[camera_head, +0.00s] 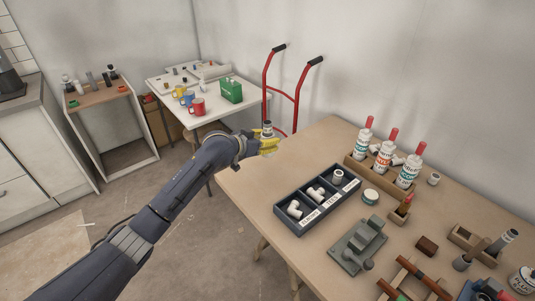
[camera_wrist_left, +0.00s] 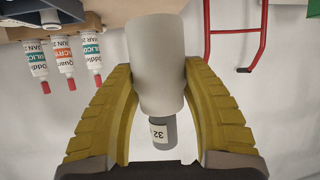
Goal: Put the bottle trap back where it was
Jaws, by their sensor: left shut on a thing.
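My left gripper (camera_head: 267,143) is above the floor gap just beyond the left edge of the near table. It is shut on a pale grey cylinder with a darker grey end, which I take as the bottle trap (camera_wrist_left: 155,65); its darker end shows above the fingers in the head view (camera_head: 267,127). In the left wrist view, the yellow finger pads of the gripper (camera_wrist_left: 160,105) lie on both sides of it, and its dark end has a white label reading "32". My right gripper is not in view.
The near table holds a dark three-compartment tray (camera_head: 291,226) with white fittings, a grey metal device (camera_head: 358,247) and a wooden rack (camera_head: 351,160) of sealant bottles. A red hand truck (camera_head: 297,95) stands behind. The far table (camera_head: 158,84) holds mugs and a green box (camera_head: 231,91).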

